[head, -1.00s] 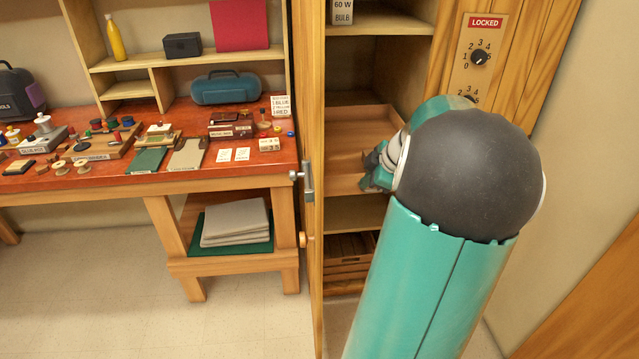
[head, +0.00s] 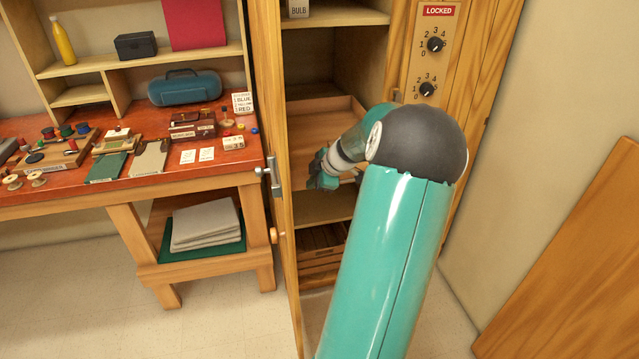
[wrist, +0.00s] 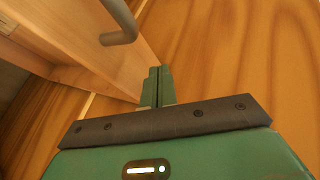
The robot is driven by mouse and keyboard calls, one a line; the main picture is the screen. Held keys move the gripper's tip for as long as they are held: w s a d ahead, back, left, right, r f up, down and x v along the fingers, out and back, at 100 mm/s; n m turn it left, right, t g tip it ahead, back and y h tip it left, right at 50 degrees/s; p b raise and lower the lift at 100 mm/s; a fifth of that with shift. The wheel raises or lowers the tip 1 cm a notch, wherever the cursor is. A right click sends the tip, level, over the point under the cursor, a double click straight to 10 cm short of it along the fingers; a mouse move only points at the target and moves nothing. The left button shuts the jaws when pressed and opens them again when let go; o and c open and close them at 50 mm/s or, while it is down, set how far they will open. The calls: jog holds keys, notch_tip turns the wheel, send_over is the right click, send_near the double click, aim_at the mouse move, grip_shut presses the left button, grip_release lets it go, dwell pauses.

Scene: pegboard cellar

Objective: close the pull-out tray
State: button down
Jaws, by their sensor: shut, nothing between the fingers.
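The pull-out tray (head: 304,142) is a shallow, light wooden tray in the open cabinet, at mid height, between shelves. It appears drawn out, and my arm covers its right and front part. My gripper (wrist: 157,72) is shut and empty in the wrist view, its green fingertips close to a wood surface. In the head view my wrist is at the tray's front right, and the fingertips are hidden. A grey bent bar (wrist: 120,38), like a handle, shows just above left of the fingers. I cannot tell whether the fingers touch anything.
The cabinet's door edge (head: 281,185) with a grey latch (head: 272,177) stands left of the opening. A panel with dials and a LOCKED sign (head: 439,11) is at right. A crowded red-topped workbench (head: 60,188) stands left. A wooden board (head: 575,265) leans at lower right.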

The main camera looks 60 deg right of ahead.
jog(key=shift+w+d, duration=0.55)
